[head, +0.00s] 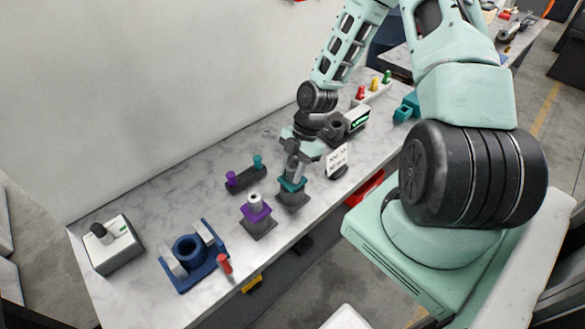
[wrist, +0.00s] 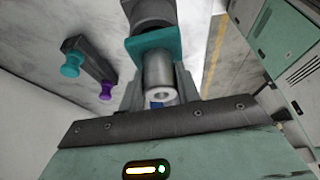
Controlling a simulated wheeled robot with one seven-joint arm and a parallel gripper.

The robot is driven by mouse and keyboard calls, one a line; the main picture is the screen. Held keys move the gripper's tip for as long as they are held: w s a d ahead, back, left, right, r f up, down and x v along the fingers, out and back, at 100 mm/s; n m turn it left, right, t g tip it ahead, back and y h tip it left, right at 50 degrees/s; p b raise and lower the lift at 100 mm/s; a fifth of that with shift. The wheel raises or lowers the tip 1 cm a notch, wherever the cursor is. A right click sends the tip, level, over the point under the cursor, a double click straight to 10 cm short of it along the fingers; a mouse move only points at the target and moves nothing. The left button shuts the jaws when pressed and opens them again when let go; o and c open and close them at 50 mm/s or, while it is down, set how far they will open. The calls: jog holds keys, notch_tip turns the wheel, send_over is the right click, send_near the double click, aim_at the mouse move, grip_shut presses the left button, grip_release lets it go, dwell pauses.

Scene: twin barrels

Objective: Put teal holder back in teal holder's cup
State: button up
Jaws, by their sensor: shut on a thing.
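The teal holder has a square teal flange (head: 292,184) and a grey barrel. The teal flange also shows in the wrist view (wrist: 172,40), with the pale hollow barrel end (wrist: 161,93) towards my camera. My gripper (head: 292,156) is shut on this barrel, one finger at each side. The dark teal holder's cup (head: 293,201) stands on the bench under the flange. The holder looks upright and in line with it. A grey round part (wrist: 150,12) shows beyond the flange. I cannot tell whether the holder is fully seated or slightly raised.
A purple-flanged holder (head: 256,212) stands close by on the left. A dark block with purple and teal knobs (head: 246,179) lies behind. A sign (head: 337,159) stands to the right. A blue fixture (head: 190,257) and white switch box (head: 112,246) are at the left end.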

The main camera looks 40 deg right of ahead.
jog(key=shift+f+b, duration=0.5)
jog(key=shift+f, duration=0.25)
jog(key=o, duration=1.2)
jog(key=shift+o, duration=0.2)
jog(key=b+v, duration=0.1)
jog(key=v, duration=1.6)
jog(key=shift+r, duration=0.25)
